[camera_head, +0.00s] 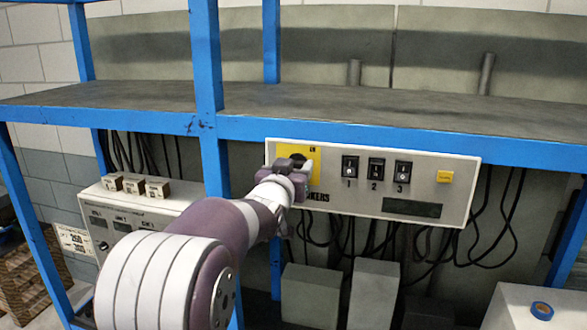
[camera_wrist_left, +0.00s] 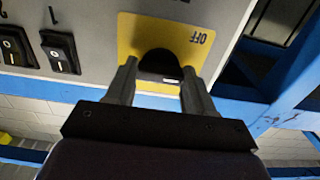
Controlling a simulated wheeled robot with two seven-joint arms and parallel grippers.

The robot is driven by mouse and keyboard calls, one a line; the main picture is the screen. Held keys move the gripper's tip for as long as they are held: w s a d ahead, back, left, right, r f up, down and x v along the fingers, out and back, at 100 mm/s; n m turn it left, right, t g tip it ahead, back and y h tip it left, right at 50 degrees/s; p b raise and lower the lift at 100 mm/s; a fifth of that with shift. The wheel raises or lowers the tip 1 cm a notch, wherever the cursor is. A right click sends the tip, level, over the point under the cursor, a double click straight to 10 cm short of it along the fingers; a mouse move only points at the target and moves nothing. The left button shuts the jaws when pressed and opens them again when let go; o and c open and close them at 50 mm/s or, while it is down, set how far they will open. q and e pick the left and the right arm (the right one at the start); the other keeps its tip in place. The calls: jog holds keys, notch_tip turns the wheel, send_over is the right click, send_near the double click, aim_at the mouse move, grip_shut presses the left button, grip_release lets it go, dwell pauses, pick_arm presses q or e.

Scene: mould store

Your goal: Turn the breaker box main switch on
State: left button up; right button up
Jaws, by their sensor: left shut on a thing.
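The breaker box (camera_head: 458,200) is a pale panel under the blue shelf. Its main switch sits on a yellow plate (camera_head: 315,165) at the panel's left end and is mostly hidden by my gripper in the head view. In the left wrist view the switch is a black knob (camera_wrist_left: 158,62) on the yellow plate, with upside-down "OFF" lettering beside it. My left gripper (camera_head: 298,172) has one finger on each side of the knob and is shut on it; both fingers also show in the left wrist view (camera_wrist_left: 160,78). My right gripper is not in view.
Three black rocker switches (camera_head: 376,168), a yellow button (camera_head: 444,176) and a dark window (camera_head: 412,208) lie right of the main switch. The blue shelf beam (camera_head: 380,133) runs just above the box. A blue upright (camera_head: 214,170) stands left. Black cables hang below.

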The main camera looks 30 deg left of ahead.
pick_arm(q)
jog(key=shift+f+m+b, duration=0.1)
jog(key=shift+m+b, duration=4.9)
jog(key=shift+m, duration=3.9)
jog(key=o, duration=1)
jog(key=shift+o, duration=0.2)
jog(key=shift+s, duration=0.1)
